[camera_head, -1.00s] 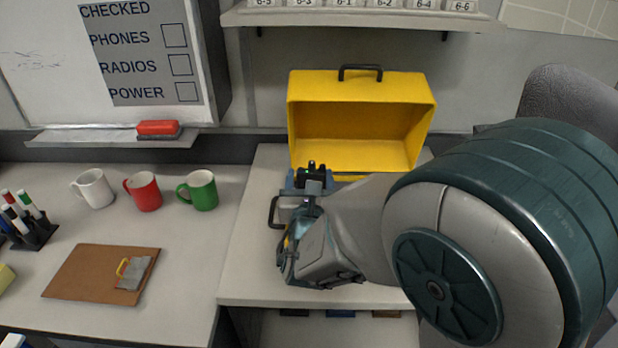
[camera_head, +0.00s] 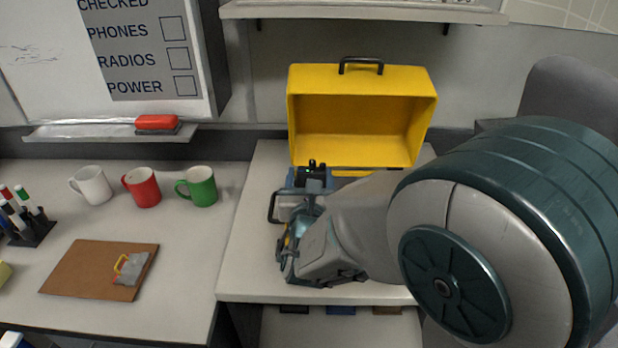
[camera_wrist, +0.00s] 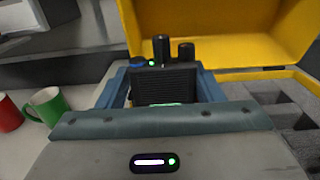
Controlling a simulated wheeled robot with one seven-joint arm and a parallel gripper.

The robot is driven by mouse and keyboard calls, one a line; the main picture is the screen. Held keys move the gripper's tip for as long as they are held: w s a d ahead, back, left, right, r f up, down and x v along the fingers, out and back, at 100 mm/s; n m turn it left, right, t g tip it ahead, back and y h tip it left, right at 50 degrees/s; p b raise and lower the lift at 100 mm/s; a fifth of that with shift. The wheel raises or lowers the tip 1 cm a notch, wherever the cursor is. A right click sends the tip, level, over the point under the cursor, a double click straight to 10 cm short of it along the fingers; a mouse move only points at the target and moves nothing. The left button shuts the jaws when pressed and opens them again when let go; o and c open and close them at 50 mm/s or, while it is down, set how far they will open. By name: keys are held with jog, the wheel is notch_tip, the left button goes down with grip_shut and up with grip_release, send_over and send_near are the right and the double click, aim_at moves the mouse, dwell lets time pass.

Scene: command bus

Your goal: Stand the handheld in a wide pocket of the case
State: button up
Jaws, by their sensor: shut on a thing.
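The case is a yellow box (camera_head: 352,124) with its lid open on the counter; its inside shows grey foam pockets (camera_wrist: 285,105) at the right of the wrist view. My gripper (camera_wrist: 165,85) is shut on the handheld, a black radio (camera_wrist: 163,80) with a ribbed face, knobs, a blue ring and a green light. The handheld looks upright between the blue fingers. In the head view its dark top (camera_head: 312,171) shows at the case's front left, beyond my wrist. My arm hides most of the case's lower part, and I cannot tell how far the handheld is inside a pocket.
White (camera_head: 92,186), red (camera_head: 141,187) and green (camera_head: 197,187) mugs stand on the left counter. A clipboard (camera_head: 75,272) lies in front of them, beside a marker holder (camera_head: 34,232). A shelf (camera_head: 360,14) hangs above the case.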

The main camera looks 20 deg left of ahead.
jog(key=shift+f, duration=0.1)
jog(key=o, duration=1.2)
jog(key=shift+s, duration=0.15)
jog(key=b+v, duration=0.1)
jog(key=v, duration=0.3)
jog(key=b+v, duration=0.1)
jog(key=v, duration=0.3)
jog(key=shift+f, duration=0.2)
jog(key=shift+b+v, duration=2.8)
jog(key=shift+b, duration=0.6)
jog(key=shift+r, duration=0.15)
